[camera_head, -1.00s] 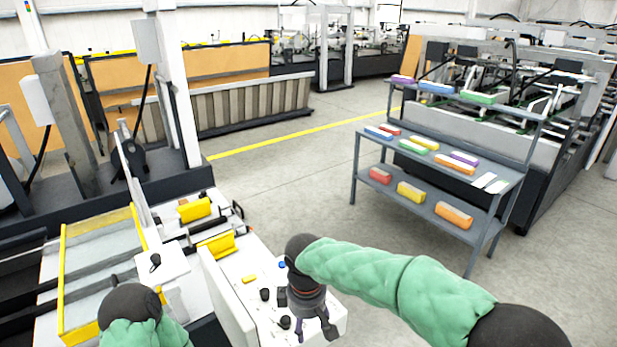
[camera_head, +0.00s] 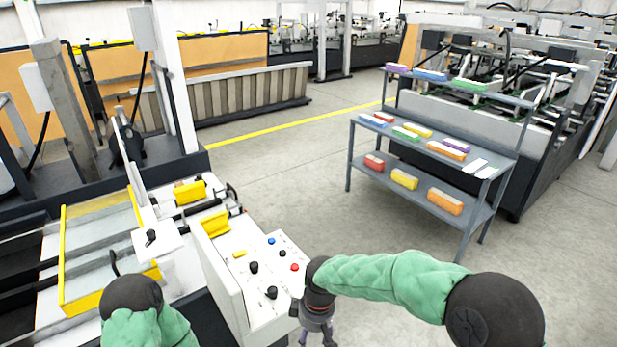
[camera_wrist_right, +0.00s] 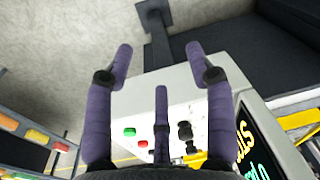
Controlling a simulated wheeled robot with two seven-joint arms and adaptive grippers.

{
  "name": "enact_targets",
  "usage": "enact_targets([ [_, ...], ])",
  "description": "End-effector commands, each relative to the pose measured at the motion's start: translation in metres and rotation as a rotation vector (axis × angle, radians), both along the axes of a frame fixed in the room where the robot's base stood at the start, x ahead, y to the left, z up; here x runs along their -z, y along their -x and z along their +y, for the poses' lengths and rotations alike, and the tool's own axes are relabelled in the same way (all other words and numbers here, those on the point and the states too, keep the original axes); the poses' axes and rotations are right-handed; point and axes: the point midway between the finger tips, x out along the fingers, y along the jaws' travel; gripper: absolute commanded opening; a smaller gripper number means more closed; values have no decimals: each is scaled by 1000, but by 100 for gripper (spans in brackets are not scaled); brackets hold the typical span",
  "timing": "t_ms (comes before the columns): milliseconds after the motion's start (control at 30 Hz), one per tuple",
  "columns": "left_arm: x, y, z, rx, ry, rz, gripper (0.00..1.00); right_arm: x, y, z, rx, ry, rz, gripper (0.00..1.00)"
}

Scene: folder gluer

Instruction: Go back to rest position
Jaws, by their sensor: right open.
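My right gripper (camera_head: 318,338) hangs at the right edge of the machine's control panel (camera_head: 262,262) in the head view, partly cut off by the bottom of the picture. In the right wrist view my right gripper (camera_wrist_right: 163,65) has its purple fingers spread apart with nothing between them. The white control box (camera_wrist_right: 185,82) with its buttons lies beyond the fingers there. My left arm shows at the bottom left of the head view; its gripper is out of the picture.
The panel carries a red button (camera_head: 294,267), a blue button (camera_head: 271,240) and black knobs (camera_head: 272,292). A grey shelf cart (camera_head: 352,160) with coloured boxes stands to the right. Open floor (camera_head: 290,190) lies between machine and cart.

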Motion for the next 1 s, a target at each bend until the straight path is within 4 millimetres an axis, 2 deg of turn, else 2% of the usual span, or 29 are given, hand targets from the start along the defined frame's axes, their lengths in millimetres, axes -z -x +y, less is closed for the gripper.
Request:
enact_targets([
  [33,3,0,0,0,0,0,40,21,4,-4,32,-14,19,55],
  [167,9,0,0,0,0,0,40,70,14,-12,137,-66,55,55],
  [267,15,0,0,0,0,0,40,120,31,-22,260,-114,92,55],
  [400,25,0,0,0,0,0,40,191,65,-40,489,-181,143,55],
  [500,32,0,0,0,0,0,40,232,93,-54,663,-212,170,55],
  [600,38,0,0,0,0,0,40,262,122,-67,825,-228,187,55],
  [700,42,0,0,0,0,0,40,282,146,-78,954,-231,194,55],
  [800,44,0,0,0,0,0,40,293,162,-85,1042,-230,194,55],
  [1000,45,0,0,0,0,0,40,297,172,-90,1095,-228,191,55],
])
